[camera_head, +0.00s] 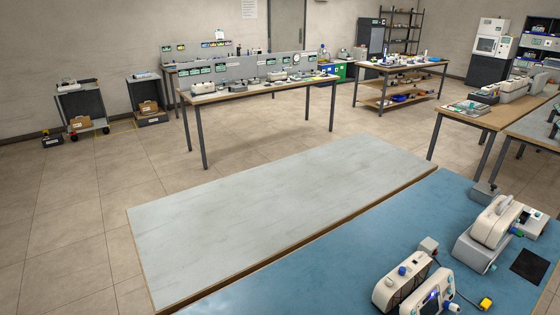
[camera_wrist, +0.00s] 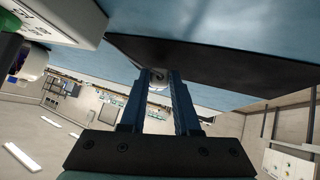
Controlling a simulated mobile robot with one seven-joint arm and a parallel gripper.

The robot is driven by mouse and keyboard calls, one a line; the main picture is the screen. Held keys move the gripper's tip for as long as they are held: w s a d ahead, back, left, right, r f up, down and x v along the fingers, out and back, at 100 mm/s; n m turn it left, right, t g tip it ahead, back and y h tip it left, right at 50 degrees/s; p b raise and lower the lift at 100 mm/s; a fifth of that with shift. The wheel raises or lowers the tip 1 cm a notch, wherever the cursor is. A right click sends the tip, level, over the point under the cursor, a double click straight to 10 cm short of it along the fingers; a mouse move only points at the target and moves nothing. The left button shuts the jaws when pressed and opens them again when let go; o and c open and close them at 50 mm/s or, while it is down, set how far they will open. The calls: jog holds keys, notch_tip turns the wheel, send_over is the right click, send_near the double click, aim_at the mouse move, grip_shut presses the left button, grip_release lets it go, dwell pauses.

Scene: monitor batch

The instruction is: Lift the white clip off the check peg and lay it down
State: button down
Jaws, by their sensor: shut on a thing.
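My gripper (camera_wrist: 160,78) shows in the wrist view as two dark blue fingers, close together at the tips. A small pale, rounded thing (camera_wrist: 157,84) is between the fingertips; it fits the white clip, and the gripper is shut on it. Most of it is hidden by the fingers, so its shape is unclear. The tips appear against a dark patch (camera_wrist: 215,62) on the blue surface. I cannot make out the check peg, or whether the clip touches it or the surface. My gripper is not seen in the head view.
White monitors (camera_head: 400,285) and a larger one (camera_head: 492,222) stand on the blue bench top (camera_head: 330,275), by a black pad (camera_head: 529,266) and a yellow connector (camera_head: 486,303). A white casing (camera_wrist: 60,18) is close at upper left in the wrist view. The pale grey table top (camera_head: 270,205) is bare.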

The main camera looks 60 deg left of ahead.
jog(key=shift+f+b, duration=0.45)
jog(key=shift+f, duration=0.05)
jog(key=c, duration=0.5)
grip_release()
jog(key=shift+c, duration=0.2)
jog(key=shift+d+r, duration=0.1)
jog(key=b+v, duration=0.1)
jog(key=v, duration=1.1)
jog(key=shift+d+r, duration=0.25)
jog(key=shift+s, duration=0.1)
